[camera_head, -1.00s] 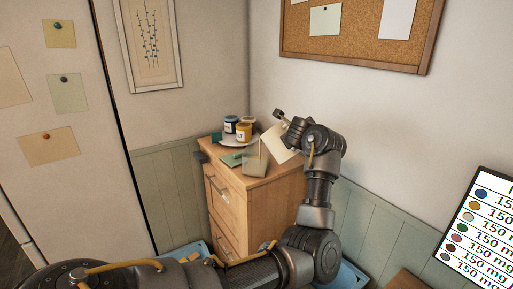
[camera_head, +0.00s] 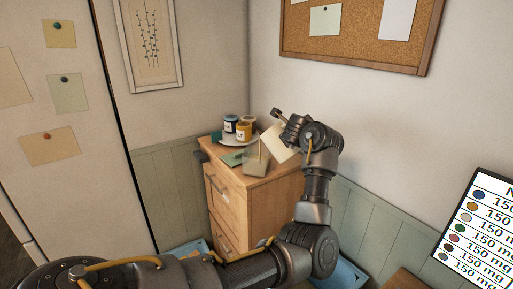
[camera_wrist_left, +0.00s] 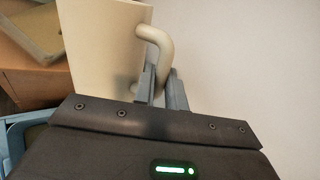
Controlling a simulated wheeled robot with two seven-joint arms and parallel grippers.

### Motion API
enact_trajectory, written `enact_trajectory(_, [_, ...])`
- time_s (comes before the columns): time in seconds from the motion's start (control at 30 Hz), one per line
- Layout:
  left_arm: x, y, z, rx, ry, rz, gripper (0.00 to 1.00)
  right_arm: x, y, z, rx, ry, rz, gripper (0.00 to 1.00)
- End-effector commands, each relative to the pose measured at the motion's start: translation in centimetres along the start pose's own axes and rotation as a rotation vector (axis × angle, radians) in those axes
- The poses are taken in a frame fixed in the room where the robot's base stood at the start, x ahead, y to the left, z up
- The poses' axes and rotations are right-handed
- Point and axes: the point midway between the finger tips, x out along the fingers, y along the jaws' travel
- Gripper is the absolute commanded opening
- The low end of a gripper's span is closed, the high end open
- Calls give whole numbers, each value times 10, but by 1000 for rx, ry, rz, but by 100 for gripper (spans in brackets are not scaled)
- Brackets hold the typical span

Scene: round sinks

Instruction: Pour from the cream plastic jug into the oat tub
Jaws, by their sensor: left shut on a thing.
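The cream plastic jug (camera_head: 279,143) is tilted to the left, above the right side of the wooden cabinet. My left gripper (camera_wrist_left: 162,88) is shut on its handle, seen in the left wrist view, where the jug body (camera_wrist_left: 103,50) fills the upper left. A translucent, oat-coloured tub (camera_head: 256,166), seemingly the oat tub, stands on the cabinet top below and left of the jug's mouth. A thin pale line runs down from the jug's lip to the tub, like a stream. The fill level inside the tub is too small to tell. My right gripper is out of view.
A pale plate (camera_head: 228,143) with several jars, including a yellow one (camera_head: 244,132) and a dark blue one (camera_head: 230,124), stands behind the tub. A green flat item (camera_head: 232,159) lies left of the tub. The cabinet (camera_head: 243,205) stands in the wall corner.

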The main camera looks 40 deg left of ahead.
Motion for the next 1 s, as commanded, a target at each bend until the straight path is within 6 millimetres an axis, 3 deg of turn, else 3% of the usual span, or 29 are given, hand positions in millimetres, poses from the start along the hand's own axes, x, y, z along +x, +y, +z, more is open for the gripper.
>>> enact_trajectory(1.0, [0, -2, 3, -31, 20, -3, 0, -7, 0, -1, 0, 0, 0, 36])
